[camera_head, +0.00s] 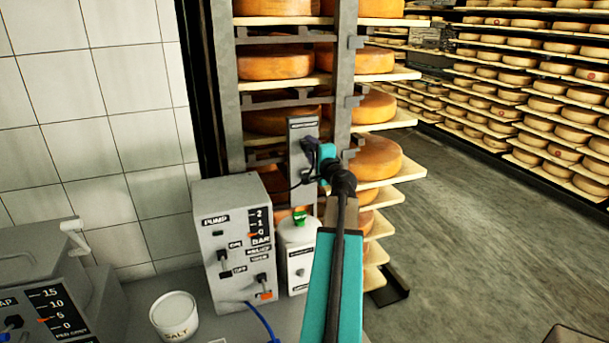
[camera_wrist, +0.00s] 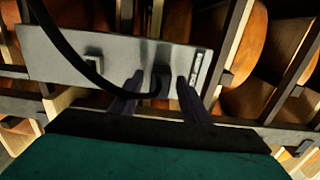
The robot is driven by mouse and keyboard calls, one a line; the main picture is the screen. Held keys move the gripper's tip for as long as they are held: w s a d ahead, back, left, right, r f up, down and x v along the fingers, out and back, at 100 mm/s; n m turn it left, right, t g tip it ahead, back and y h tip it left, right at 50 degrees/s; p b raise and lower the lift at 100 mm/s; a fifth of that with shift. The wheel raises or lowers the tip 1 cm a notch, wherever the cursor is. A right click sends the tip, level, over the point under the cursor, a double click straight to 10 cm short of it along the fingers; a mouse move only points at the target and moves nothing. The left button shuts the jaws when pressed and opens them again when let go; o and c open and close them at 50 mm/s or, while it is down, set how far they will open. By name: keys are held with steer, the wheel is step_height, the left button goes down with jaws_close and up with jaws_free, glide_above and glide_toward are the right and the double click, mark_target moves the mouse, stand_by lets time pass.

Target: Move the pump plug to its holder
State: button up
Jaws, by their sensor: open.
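A grey upright panel (camera_head: 300,131) with a small label at its top stands in front of the cheese rack; it also fills the upper part of the wrist view (camera_wrist: 55,55). A dark plug (camera_wrist: 161,80) sits at the panel near its label end, and a black cable loops from it. I cannot tell how far it is seated. My gripper (camera_wrist: 158,92) is open, with one dark finger on each side of the plug and gaps visible. In the head view my gripper (camera_head: 311,165) is at the panel, and the plug is hard to make out there.
A small empty grey bracket (camera_wrist: 93,68) is on the panel. The pump box (camera_head: 237,240) and a white canister (camera_head: 298,258) stand below. A salt tub (camera_head: 174,316) and a blue cable (camera_head: 262,322) are on the counter.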

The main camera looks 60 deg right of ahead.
stand_by(0.7)
steer(key=shift+b, duration=0.3)
jaws_close()
